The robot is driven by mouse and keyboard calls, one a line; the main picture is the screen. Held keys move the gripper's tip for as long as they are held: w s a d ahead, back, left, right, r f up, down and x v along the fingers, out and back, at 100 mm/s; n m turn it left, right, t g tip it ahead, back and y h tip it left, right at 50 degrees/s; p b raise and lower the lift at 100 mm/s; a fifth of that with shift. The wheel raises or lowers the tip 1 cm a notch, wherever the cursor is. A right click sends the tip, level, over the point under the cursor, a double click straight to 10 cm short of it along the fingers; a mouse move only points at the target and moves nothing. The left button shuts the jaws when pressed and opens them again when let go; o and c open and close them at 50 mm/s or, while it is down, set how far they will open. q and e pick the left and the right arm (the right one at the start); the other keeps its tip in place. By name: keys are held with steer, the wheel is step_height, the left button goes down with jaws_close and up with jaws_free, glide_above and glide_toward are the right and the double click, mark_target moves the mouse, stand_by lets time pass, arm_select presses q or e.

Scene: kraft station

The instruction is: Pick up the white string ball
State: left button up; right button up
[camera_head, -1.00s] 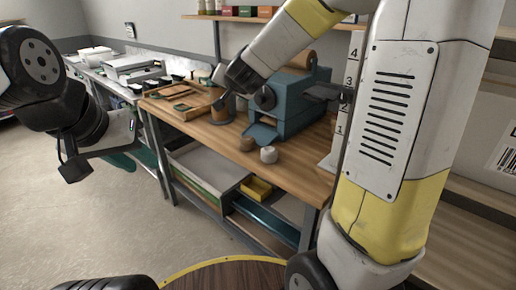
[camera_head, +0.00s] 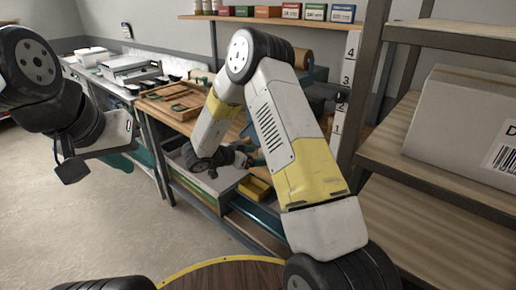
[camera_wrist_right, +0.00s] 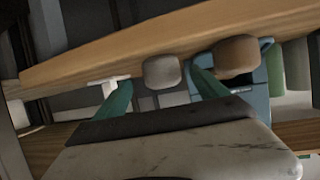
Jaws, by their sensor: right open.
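The white string ball (camera_wrist_right: 162,71) sits near the edge of the wooden bench in the right wrist view. A brown string ball (camera_wrist_right: 236,55) is just to its right. My right gripper (camera_wrist_right: 161,82) is open and empty. Its two teal fingers point toward the bench, with the white ball showing between their tips; I cannot tell whether they touch it. In the head view my right gripper (camera_head: 252,157) is low at the bench's front edge, and my arm hides both balls. My left gripper (camera_head: 116,152) hangs at the left, away from the bench; its fingers are unclear.
The wooden bench (camera_head: 155,105) carries a wooden tray (camera_head: 178,98). Under it are a grey-white bin (camera_head: 228,178) and a yellow box (camera_head: 255,188). A shelf with a cardboard box (camera_head: 460,130) stands at the right. The floor at the left is clear.

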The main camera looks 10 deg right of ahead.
mark_target(260, 154)
steer(key=x, duration=0.4)
steer(key=shift+w+d+f, duration=0.15)
steer(key=shift+w+d, duration=0.1)
steer(key=shift+w, duration=0.05)
steer(key=c, duration=1.5)
